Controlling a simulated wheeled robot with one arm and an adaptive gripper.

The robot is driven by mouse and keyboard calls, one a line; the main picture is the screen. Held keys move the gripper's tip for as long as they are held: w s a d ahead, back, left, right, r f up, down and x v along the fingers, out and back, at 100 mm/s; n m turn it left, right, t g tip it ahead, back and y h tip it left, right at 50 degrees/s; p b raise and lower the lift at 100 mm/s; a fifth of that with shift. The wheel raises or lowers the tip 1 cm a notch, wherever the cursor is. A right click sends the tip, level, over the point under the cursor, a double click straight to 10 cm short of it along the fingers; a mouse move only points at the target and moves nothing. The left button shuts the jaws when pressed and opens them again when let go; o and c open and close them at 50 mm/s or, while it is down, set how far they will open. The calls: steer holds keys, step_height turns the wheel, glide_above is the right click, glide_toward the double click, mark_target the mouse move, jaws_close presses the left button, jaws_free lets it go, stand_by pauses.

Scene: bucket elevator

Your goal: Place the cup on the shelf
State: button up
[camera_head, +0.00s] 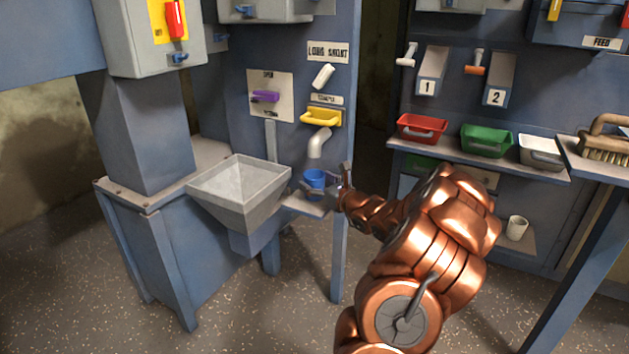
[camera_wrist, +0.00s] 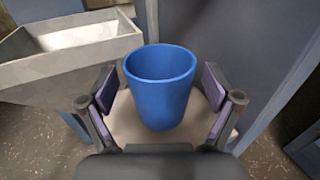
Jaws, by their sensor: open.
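A blue cup (camera_head: 315,180) stands upright on a small ledge (camera_head: 303,206) under a grey spout (camera_head: 319,142). In the wrist view the blue cup (camera_wrist: 160,90) is between the two fingers of my gripper (camera_wrist: 160,100), with a gap visible on each side. My gripper (camera_head: 328,187) is open around the cup in the head view, where its fingers partly hide the cup. A shelf (camera_head: 480,158) on the right carries red, green and white bins. A lower shelf (camera_head: 520,243) holds a white cup (camera_head: 517,228). Which shelf the task names is not clear.
A grey hopper (camera_head: 240,190) stands close left of the cup. A yellow handle (camera_head: 321,117) and a purple handle (camera_head: 265,96) are on the panel above. A brush (camera_head: 605,142) lies on a ledge at the far right. A blue post (camera_head: 339,255) stands below the gripper.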

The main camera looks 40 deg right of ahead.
steer(key=s+a+p, duration=0.1)
steer(key=s+p, duration=0.1)
steer(key=s, duration=0.9)
steer(key=w+a+r+n+g+y, duration=0.15)
steer(key=a+n+y, duration=0.25)
steer(key=a, duration=0.4)
steer(key=w+a+r+n+g+y, duration=0.1)
steer(key=w+a+r+n+y, duration=0.2)
steer(key=a, duration=0.6)
steer(key=w+a+r+n+g+y, duration=0.1)
steer(key=w+a+n+y, duration=0.1)
steer(key=a+n+y, duration=0.45)
steer(key=s+a+n+g, duration=0.3)
steer(key=a+n+g, duration=0.1)
steer(key=a, duration=0.6)
steer(key=s+a+n+g, duration=0.3)
steer(key=a+n+g, duration=0.1)
steer(key=a, duration=0.6)
steer(key=s+a+f+n+g+h, duration=0.1)
steer(key=s+a+f+n+g, duration=0.1)
steer(key=s+a+n+g, duration=0.45)
steer(key=s+a+f+n+g+h, duration=0.1)
steer(key=s+a+f+n+h, duration=0.15)
steer(key=s, duration=0.65)
steer(key=s+d+f+n+g+h, duration=0.2)
steer(key=s+d+n+h, duration=0.5)
steer(key=s, duration=0.6)
steer(key=shift+s+d+g+h, duration=0.2)
steer(key=shift+d+g+h, duration=0.3)
steer(key=shift+d, duration=0.7)
